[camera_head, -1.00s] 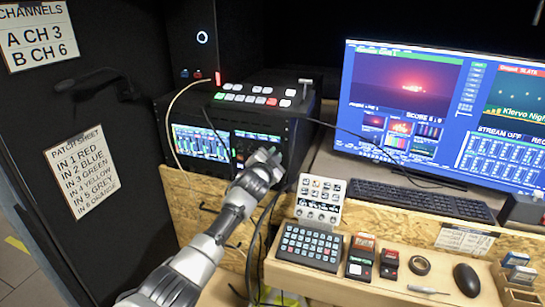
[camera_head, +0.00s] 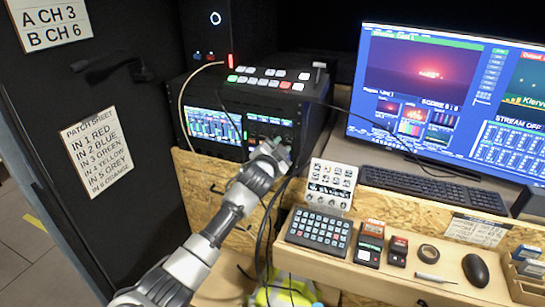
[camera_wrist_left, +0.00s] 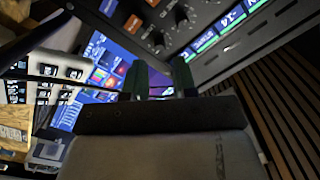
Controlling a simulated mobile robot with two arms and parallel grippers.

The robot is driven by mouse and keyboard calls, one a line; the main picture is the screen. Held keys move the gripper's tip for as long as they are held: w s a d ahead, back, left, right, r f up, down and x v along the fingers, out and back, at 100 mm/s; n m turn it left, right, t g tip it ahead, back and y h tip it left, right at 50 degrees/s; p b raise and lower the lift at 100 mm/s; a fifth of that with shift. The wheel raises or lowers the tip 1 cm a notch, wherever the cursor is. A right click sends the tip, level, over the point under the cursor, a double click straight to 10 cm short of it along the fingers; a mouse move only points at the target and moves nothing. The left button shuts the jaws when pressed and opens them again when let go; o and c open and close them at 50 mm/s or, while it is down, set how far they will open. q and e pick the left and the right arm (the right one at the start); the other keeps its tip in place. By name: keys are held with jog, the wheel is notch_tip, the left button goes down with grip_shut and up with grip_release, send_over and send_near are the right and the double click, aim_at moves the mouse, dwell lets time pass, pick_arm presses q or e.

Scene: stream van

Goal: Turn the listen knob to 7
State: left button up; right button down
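The black rack unit (camera_head: 320,112) stands left of the monitor. Its front has a lit screen (camera_head: 214,126) and a darker control panel (camera_head: 268,127). My left gripper (camera_head: 274,151) is at the lower edge of this panel and partly covers it. In the left wrist view, the two dark fingertips (camera_wrist_left: 160,80) stand apart with nothing between them. Several dark knobs (camera_wrist_left: 156,42) show on the panel just beyond the fingertips. My right gripper is not in view.
A switcher panel (camera_head: 268,80) sits on top of the rack. A white button pad (camera_head: 330,186) and a dark keypad (camera_head: 318,232) are on the desk at the right. Cables (camera_head: 267,225) hang close beside my left arm. A patch sheet (camera_head: 98,150) is on the left wall.

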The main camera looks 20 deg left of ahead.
pick_arm(q)
jog(key=s, duration=0.6)
jog(key=shift+a, duration=0.1)
jog(key=s+a+f+n+g, duration=0.1)
jog(key=s+f+g, duration=0.35)
jog(key=f, duration=0.95)
jog(key=s+f+n+g, duration=0.1)
jog(key=s+f+g, duration=0.1)
jog(key=s+f, duration=0.95)
jog(key=s+a+f+n+g, duration=0.1)
jog(key=s+f+n+g, duration=0.15)
jog(key=f, duration=1.55)
jog(key=s+f+g, duration=0.2)
jog(key=s+f, duration=0.4)
jog(key=s, duration=0.8)
jog(key=s+d+f+n+g, duration=0.1)
jog(key=s+f+g, duration=0.2)
jog(key=s, duration=1.1)
jog(key=s+f+n+g, duration=0.1)
jog(key=s+f+g, duration=0.2)
jog(key=s+f, duration=0.6)
jog(key=s, duration=0.4)
jog(key=shift+s+d+f+y, duration=0.3)
jog(key=shift+s, duration=0.1)
